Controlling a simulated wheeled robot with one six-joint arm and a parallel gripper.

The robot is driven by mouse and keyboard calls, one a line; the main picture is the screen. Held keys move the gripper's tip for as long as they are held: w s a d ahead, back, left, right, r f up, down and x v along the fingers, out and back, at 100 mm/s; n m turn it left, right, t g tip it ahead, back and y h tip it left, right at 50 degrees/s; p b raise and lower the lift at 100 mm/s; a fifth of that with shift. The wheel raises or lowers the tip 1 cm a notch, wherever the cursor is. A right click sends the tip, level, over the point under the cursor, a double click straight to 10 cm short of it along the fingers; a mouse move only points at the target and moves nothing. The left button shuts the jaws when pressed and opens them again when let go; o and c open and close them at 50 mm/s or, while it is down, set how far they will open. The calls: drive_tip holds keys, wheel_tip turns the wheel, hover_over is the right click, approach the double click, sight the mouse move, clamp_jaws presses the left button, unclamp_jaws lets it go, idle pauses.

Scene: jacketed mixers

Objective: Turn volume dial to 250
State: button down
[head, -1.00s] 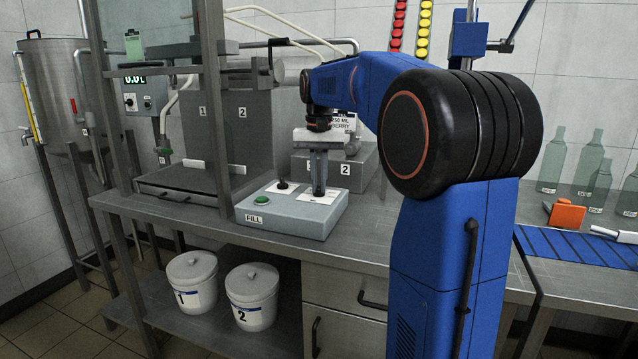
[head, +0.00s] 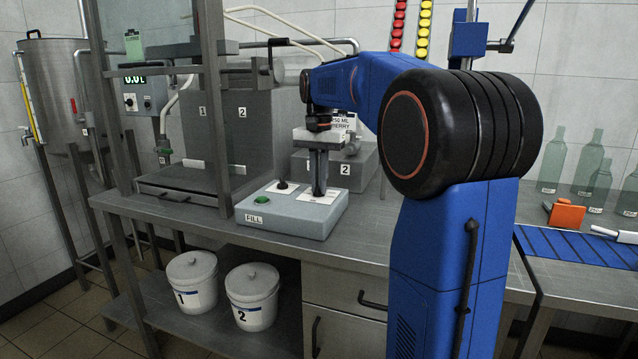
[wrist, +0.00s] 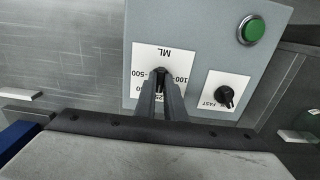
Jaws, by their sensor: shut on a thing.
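The volume dial (wrist: 160,73) is a dark knob on a white ML scale plate (wrist: 148,60) of the grey FILL box. My gripper (wrist: 161,76) points down at it, shut on the knob between the fingertips. In the wrist view the marks 100 and 500 show, upside down. The mark nearest the fingers is partly covered by them, and I cannot tell where the knob's pointer stands.
A smaller black FAST knob (wrist: 225,96) and a green button (wrist: 251,29) share the box. A grey machine marked 2 (head: 310,168) stands close behind my gripper. A metal post (head: 214,100) rises at left. The bench right of the box is bare.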

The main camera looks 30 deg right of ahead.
drive_tip(key=c, duration=1.8)
unclamp_jaws()
drive_tip(key=shift+c, duration=0.2)
drive_tip(key=shift+r, duration=0.1)
wheel_tip(320, 180, up, 17)
drive_tip(key=shift+r, duration=0.1)
drive_tip(key=s+a+f+n+t, duration=0.1)
drive_tip(key=s+a+f+n, duration=0.2)
drive_tip(key=s+a+f, duration=0.3)
drive_tip(key=s+a+f+n+t, duration=0.15)
drive_tip(key=s+a+f, duration=0.25)
drive_tip(key=s+f, duration=0.4)
drive_tip(key=s+a+f+n+t, duration=0.1)
drive_tip(key=s+a+f+n, duration=0.1)
drive_tip(key=s+f, duration=0.6)
drive_tip(key=s+a+f+n+t, duration=0.1)
drive_tip(key=s+a+f+n, duration=0.2)
drive_tip(key=s+f, duration=0.5)
wheel_tip(320, 180, down, 6)
drive_tip(key=shift+s+a+n, duration=0.2)
drive_tip(key=shift+s+n, duration=0.2)
drive_tip(key=shift+n, duration=0.05)
